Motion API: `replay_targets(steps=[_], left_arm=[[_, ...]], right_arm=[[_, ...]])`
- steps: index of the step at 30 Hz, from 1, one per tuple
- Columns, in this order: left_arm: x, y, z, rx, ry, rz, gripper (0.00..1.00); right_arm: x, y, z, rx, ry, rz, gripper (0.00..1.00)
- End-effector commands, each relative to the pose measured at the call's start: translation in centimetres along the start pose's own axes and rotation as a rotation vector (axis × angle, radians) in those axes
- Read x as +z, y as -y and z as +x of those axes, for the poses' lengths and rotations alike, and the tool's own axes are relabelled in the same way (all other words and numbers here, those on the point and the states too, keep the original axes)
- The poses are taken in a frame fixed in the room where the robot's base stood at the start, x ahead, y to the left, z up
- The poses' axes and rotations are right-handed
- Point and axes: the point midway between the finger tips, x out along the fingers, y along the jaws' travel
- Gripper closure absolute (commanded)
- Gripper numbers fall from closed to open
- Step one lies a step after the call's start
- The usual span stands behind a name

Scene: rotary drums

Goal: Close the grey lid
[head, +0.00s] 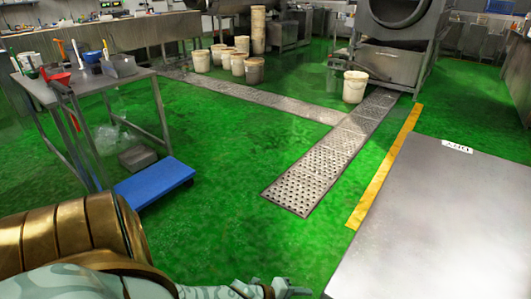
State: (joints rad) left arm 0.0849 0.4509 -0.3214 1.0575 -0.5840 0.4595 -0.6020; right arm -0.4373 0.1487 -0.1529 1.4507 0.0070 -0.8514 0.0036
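A broad, flat grey metal top (440,225) fills the lower right, with a small white label (457,147) near its far edge. I cannot tell whether it is the grey lid, and no raised lid shows. My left arm comes in along the bottom left, with a gold shoulder and a patterned pale forearm. My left gripper (288,289) is at the bottom edge, left of the grey top and apart from it in the picture. It is partly cut off, so its opening is unclear. My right gripper is out of view.
A tool table (90,77) stands at left, with a blue platform (154,182) on the floor beside it. A perforated drain strip (318,165) and yellow line (385,165) cross the green floor. A white bucket (354,87) stands before a large drum machine (398,45).

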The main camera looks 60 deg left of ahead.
Motion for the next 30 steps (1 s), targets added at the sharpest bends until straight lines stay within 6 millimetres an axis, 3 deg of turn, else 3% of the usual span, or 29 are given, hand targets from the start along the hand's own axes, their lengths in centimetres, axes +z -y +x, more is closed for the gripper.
replay_targets(steps=[9,15,21,29,30], left_arm=[[0.1,-6.2,-3.5,0.113,0.165,-0.255,0.65],[-0.1,-9.3,-5.3,0.165,0.242,-0.367,0.65],[-0.2,-10.7,-6.2,0.189,0.276,-0.413,0.65],[-0.2,-10.8,-6.2,0.19,0.278,-0.416,0.65],[-0.2,-10.8,-6.2,0.19,0.278,-0.416,0.76]], right_arm=[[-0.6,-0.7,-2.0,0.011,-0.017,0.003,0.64],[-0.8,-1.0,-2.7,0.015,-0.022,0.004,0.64],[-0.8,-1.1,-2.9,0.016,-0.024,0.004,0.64],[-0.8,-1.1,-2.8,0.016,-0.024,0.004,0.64],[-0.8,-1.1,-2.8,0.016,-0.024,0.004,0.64]])
